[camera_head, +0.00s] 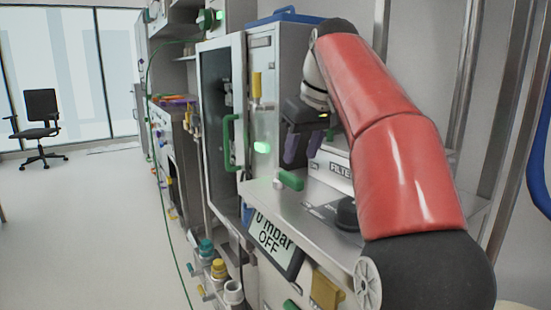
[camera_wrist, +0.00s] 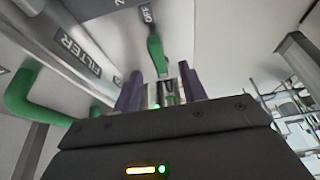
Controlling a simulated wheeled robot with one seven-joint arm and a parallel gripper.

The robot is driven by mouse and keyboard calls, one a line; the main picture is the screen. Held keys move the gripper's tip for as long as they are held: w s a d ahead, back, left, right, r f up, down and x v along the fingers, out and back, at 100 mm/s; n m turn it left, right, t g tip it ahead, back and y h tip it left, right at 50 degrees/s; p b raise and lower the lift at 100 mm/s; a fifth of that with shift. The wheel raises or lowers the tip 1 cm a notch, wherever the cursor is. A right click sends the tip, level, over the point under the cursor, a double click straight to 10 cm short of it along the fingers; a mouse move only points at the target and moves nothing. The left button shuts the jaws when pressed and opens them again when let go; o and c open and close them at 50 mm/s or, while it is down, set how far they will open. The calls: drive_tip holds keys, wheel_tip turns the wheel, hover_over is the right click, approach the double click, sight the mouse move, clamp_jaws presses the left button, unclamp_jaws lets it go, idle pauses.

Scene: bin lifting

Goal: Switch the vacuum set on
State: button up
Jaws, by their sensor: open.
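The vacuum set (camera_head: 230,186) has a display (camera_head: 275,240) that reads "0 mbar OFF". In the wrist view a green switch lever (camera_wrist: 156,52) points toward a label (camera_wrist: 148,14) reading "OFF". My gripper (camera_head: 302,150) is above the set's top, fingers pointing down, in front of the panel marked "FILTER" (camera_head: 340,172). In the wrist view its two purple fingers (camera_wrist: 161,84) are apart, and the lever shows between and beyond them. I cannot tell whether either finger touches it.
A glass-doored cabinet (camera_head: 222,120) stands to the left. Further left the floor (camera_head: 90,220) is open, with an office chair (camera_head: 41,115) far back.

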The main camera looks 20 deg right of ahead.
sight(293, 176)
drive_tip(key=shift+w+d+f, duration=0.25)
drive_tip(key=shift+w+d, duration=0.1)
drive_tip(key=shift+w, duration=0.25)
drive_tip(key=b+x, duration=0.2)
drive_tip(key=x, duration=0.4)
drive_tip(key=shift+w+a+f, duration=0.1)
drive_tip(key=shift+a+f, duration=0.05)
drive_tip(key=shift+f, duration=0.25)
drive_tip(key=shift+c, duration=0.3)
clamp_jaws()
